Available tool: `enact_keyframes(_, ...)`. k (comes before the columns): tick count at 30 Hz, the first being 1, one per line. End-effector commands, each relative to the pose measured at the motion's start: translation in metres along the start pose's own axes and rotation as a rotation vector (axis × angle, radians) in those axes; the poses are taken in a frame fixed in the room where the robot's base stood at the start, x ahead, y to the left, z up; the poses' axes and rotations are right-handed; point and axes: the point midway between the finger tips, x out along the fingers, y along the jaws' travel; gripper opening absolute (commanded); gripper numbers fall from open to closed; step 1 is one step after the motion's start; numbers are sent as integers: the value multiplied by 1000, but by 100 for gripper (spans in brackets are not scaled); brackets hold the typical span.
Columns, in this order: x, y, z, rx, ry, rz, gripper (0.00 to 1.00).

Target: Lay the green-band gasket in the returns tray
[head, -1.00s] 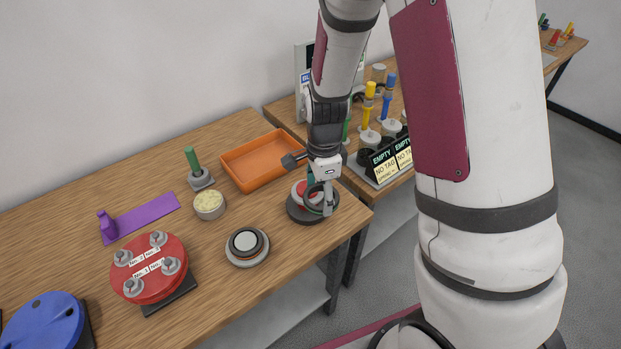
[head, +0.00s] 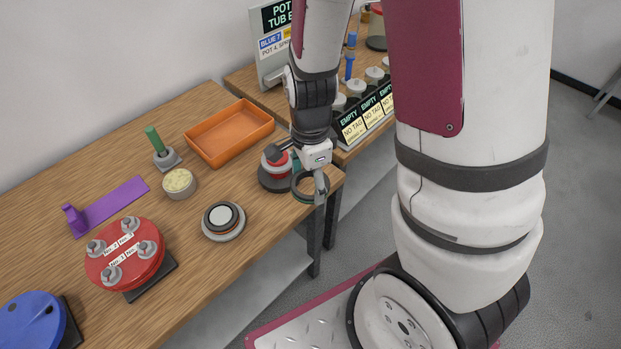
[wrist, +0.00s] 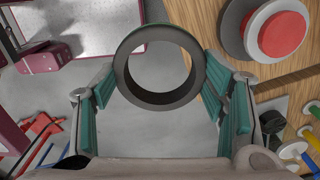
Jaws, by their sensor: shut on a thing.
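My gripper (head: 316,188) is shut on a dark ring gasket (head: 296,193). In the wrist view the gasket (wrist: 160,98) sits between the teal finger pads, with a thin greenish tint on its outer edge. It hangs in the air near the table's right front corner, with grey floor visible through its hole. An orange tray (head: 243,147), the only tray in view, stands on the table behind and left of my gripper. Its visible inside is empty. No returns label is readable on it.
A red-topped dark stand (head: 269,178) is close left of my gripper; it also shows in the wrist view (wrist: 283,36). A grey disc stack (head: 223,220), a round tin (head: 179,182) and a green-handled tool (head: 155,141) stand further left. A second table with "EMPTY" signs (head: 353,127) is behind right.

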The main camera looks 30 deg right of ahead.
Motion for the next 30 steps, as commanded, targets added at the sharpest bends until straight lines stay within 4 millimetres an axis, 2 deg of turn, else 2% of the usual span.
enact_keyframes(15,-44,2,0,-1,0,-1,38)
enact_keyframes(30,-47,0,0,0,0,0,38)
